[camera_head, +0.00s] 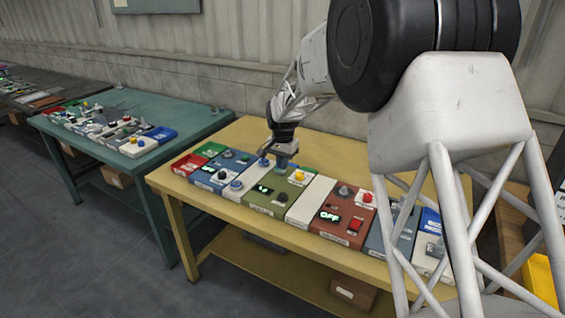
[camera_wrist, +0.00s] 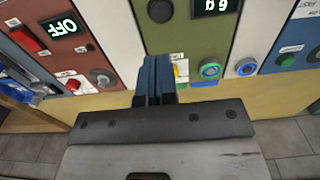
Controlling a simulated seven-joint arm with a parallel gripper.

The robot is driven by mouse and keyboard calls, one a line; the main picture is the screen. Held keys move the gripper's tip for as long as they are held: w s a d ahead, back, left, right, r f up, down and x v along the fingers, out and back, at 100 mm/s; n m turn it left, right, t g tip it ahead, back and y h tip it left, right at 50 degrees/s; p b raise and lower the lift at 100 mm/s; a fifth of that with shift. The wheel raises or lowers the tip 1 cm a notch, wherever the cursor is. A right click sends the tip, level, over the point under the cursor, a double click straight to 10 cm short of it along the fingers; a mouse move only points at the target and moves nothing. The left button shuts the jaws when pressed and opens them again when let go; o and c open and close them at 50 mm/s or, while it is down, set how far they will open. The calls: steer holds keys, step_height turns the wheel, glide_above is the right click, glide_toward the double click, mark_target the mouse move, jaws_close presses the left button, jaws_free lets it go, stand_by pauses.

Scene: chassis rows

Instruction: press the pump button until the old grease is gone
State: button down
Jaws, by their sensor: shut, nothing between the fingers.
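My gripper (camera_head: 285,163) is shut and empty, low over the far side of the olive-green panel (camera_head: 262,204) on the yellow table. The panel has a lit display (camera_head: 265,189) and a dark knob (camera_head: 282,197). I cannot tell whether the fingers touch anything. Labels are too small to read, so the pump button is uncertain.
A red-brown panel (camera_head: 331,225) with a lit OFF display and red switch lies to the right. Blue panels (camera_head: 221,170) lie left. The yellow table (camera_head: 175,189) has bare strips front and back. A teal table (camera_head: 105,151) with more panels stands farther left.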

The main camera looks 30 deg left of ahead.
mark_target(283, 196)
step_height(283, 196, down, 12)
steer(key=shift+r, duration=0.25)
steer(key=shift+f, duration=0.15)
stand_by(0.4)
steer(key=shift+f, duration=1.3)
steer(key=shift+s+d+f, duration=0.1)
steer(key=shift+f, duration=0.05)
steer(key=shift+r, duration=0.2)
step_height(283, 196, up, 15)
steer(key=shift+w+a, duration=0.2)
steer(key=shift+f, duration=0.1)
